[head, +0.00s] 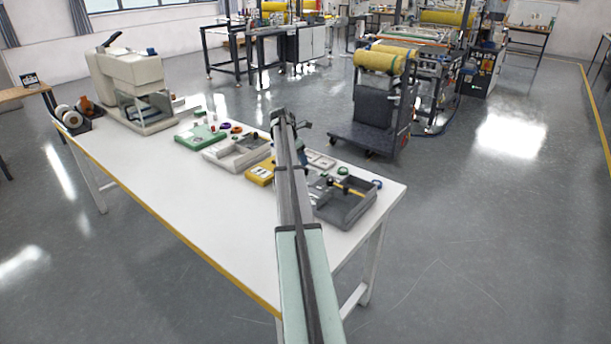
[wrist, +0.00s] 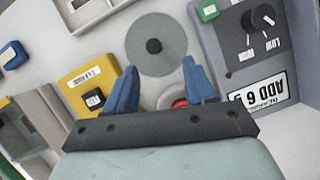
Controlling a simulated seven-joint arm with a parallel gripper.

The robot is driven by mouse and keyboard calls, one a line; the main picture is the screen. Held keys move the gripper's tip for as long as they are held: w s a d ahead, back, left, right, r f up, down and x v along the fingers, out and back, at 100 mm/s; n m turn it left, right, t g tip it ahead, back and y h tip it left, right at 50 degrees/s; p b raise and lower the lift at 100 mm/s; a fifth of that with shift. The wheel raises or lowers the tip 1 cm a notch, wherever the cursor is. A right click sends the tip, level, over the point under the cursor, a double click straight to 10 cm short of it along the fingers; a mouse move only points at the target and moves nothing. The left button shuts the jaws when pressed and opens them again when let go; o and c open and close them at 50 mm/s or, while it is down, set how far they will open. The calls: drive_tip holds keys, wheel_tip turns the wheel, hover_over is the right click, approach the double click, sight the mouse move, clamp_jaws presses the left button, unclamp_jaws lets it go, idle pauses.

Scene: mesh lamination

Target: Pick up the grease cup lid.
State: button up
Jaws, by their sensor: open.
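A round, flat grey-green disc with a dark central knob, which looks like the grease cup lid (wrist: 172,62), lies on the white table in the wrist view. My gripper (wrist: 161,84) has its two blue fingers wide apart with nothing between them. The disc is just beyond the fingertips, roughly centred between them. A red round part with a pale rim (wrist: 180,102) shows partly between the fingers, cut off by the gripper body. In the head view my arm hides the disc, and my fingers are mostly hidden too.
In the wrist view, a yellow box (wrist: 85,77) is left of the fingers and a grey box with a dial (wrist: 233,68) is close on the right. In the head view, a grey tray (head: 357,217) sits right of my arm. The table's front left is clear (head: 190,190).

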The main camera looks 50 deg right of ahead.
drive_tip(key=shift+w+d+x, duration=0.1)
drive_tip(key=shift+w+x, duration=0.05)
drive_tip(key=shift+x, duration=1.1)
drive_tip(key=shift+w+d+x, duration=0.1)
drive_tip(key=shift+x, duration=1.1)
drive_tip(key=shift+w+d+x, duration=0.1)
drive_tip(key=shift+w+x, duration=0.05)
drive_tip(key=shift+x, duration=1.1)
drive_tip(key=shift+r, duration=0.1)
clamp_jaws()
